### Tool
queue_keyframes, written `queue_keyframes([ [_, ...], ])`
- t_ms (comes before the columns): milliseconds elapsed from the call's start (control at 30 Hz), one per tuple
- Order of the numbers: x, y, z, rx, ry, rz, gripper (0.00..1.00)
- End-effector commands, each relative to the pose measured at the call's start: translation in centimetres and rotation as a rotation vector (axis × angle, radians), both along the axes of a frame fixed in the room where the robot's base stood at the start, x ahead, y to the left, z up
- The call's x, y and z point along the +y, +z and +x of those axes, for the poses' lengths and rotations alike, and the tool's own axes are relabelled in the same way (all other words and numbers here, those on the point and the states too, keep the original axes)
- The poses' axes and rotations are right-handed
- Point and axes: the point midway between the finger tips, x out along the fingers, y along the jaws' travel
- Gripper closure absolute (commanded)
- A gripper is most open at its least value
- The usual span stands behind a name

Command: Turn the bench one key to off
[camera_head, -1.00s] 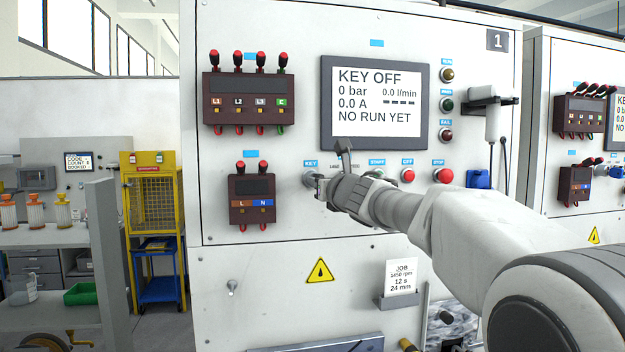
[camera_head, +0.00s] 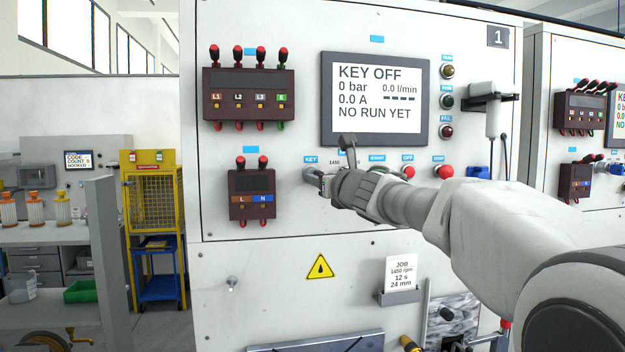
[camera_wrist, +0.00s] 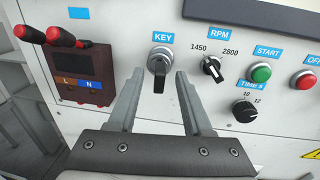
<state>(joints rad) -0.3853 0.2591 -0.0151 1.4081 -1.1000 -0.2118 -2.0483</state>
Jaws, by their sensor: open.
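The bench one key switch (camera_wrist: 159,66) sits under a blue KEY label on the panel in the wrist view. Its dark handle points straight down. In the head view only the edge of the key switch (camera_head: 311,174) shows, beside my gripper. The bench display (camera_head: 374,98) reads KEY OFF, 0 bar, 0.0 A, NO RUN YET. My gripper (camera_wrist: 157,80) is open, with one finger on each side of the key's lower part in the wrist view. It also shows in the head view (camera_head: 322,183). I cannot tell whether the fingers touch the key.
Right of the key are the RPM selector (camera_wrist: 212,68), the green START button (camera_wrist: 261,72), the time knob (camera_wrist: 245,111) and a red OFF button (camera_wrist: 306,80). A terminal block (camera_wrist: 80,75) with red plugs juts out at left.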

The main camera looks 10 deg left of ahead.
Motion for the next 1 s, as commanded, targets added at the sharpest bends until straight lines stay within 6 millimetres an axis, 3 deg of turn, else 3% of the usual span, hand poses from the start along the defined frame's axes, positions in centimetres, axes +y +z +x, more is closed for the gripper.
queue_keyframes([
  [600,-6.1,0.0,-9.7,-0.002,-0.001,0.002,0.5],
  [800,-7.5,0.0,-11.9,-0.001,-0.001,0.001,0.5],
  [1000,-8.4,-0.1,-12.9,0.012,-0.011,0.017,0.5],
])
